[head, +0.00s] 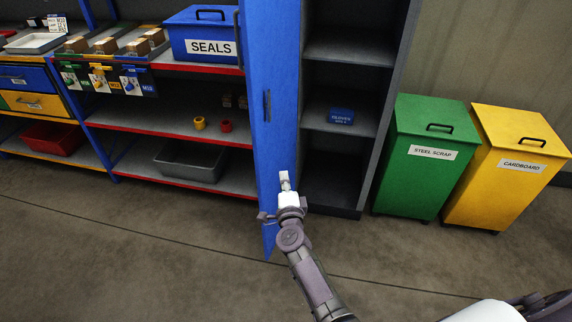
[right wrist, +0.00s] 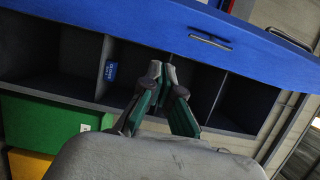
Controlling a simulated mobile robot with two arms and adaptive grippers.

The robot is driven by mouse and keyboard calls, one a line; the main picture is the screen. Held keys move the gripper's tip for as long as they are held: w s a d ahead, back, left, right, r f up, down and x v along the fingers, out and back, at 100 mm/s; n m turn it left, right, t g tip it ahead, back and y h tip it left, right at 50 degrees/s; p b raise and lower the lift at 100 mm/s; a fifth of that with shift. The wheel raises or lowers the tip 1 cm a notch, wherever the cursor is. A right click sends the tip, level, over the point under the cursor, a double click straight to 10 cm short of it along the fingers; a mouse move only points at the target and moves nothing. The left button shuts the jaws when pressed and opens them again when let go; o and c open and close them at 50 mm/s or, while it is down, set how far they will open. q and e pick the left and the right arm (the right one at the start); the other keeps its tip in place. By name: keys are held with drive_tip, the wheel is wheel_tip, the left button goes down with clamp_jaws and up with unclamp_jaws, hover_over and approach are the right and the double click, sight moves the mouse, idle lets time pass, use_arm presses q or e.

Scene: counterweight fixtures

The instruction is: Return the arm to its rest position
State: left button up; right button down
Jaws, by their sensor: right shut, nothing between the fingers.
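My right gripper (head: 284,178) is shut and empty. In the head view it is in front of the open blue cabinet door (head: 272,60), near its lower part. I cannot tell whether it touches the door. In the right wrist view the shut fingers (right wrist: 168,72) point toward the open shelves, and the blue door (right wrist: 150,20) with its handle (right wrist: 210,41) spans the top. My left gripper is not in view.
The grey cabinet (head: 350,50) stands open with a blue gloves box (head: 341,116) on a shelf. Green (head: 425,170) and yellow (head: 505,185) bins stand right of it. A rack with a blue seals box (head: 205,32) is at left. The floor in front is clear.

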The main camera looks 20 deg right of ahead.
drive_tip(key=s+a+f+n+g+y, duration=0.15)
drive_tip(key=s+f+n, duration=0.25)
drive_tip(key=s+f, duration=0.45)
drive_tip(key=s+a+f+n+g+y, duration=0.1)
drive_tip(key=s+f+n+g+y, duration=0.3)
drive_tip(key=f, duration=0.7)
drive_tip(key=s+a+f+n+g, duration=0.2)
drive_tip(key=s+f+n, duration=0.3)
drive_tip(key=s+f, duration=0.4)
drive_tip(key=s+d+f+n+g, duration=0.2)
drive_tip(key=s+f, duration=0.3)
drive_tip(key=s, duration=0.6)
drive_tip(key=s+d+f+n+g+h, duration=0.1)
drive_tip(key=s+d+f+n+g, duration=0.2)
drive_tip(key=s, duration=0.9)
drive_tip(key=s+d+f+n+g, duration=0.3)
drive_tip(key=s+f, duration=0.5)
drive_tip(key=s, duration=0.4)
drive_tip(key=shift+f+n+g, duration=0.35)
drive_tip(key=shift+n+g, duration=0.2)
drive_tip(key=shift+n, duration=0.45)
